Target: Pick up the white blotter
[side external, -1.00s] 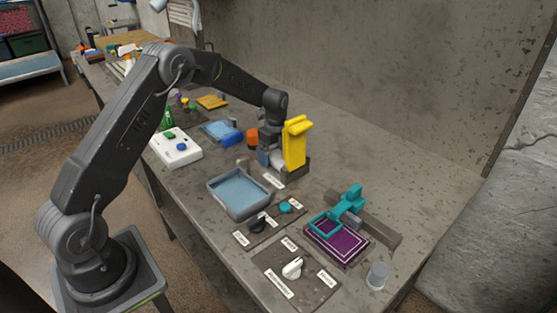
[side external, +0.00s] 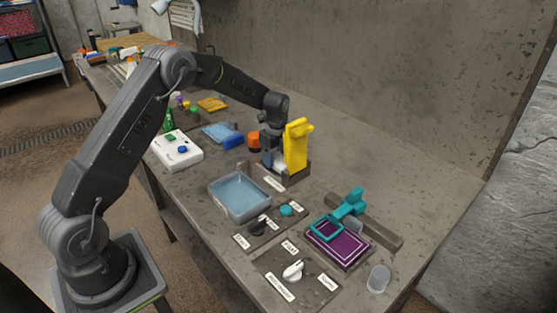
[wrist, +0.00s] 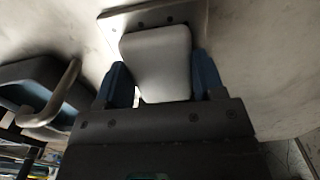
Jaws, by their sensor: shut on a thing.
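The white blotter (wrist: 160,62) is a pale rounded block, seen close up in the wrist view. My gripper (wrist: 161,74) is shut on it, with one blue finger on each side. In the side external view my gripper (side external: 268,158) is low over the bench, just left of an upright yellow object (side external: 296,147). Only a small pale part of the blotter shows there, mostly hidden by the gripper. A metal plate with screws (wrist: 190,18) is behind the blotter in the wrist view; I cannot tell whether they touch.
A blue tray (side external: 213,194) lies in front of my gripper. An orange-topped item (side external: 253,139) is close on its left. A purple pad (side external: 338,246) with a teal frame, a clear cup (side external: 378,278) and knob panels are nearer the front. Bench behind the yellow object is clear.

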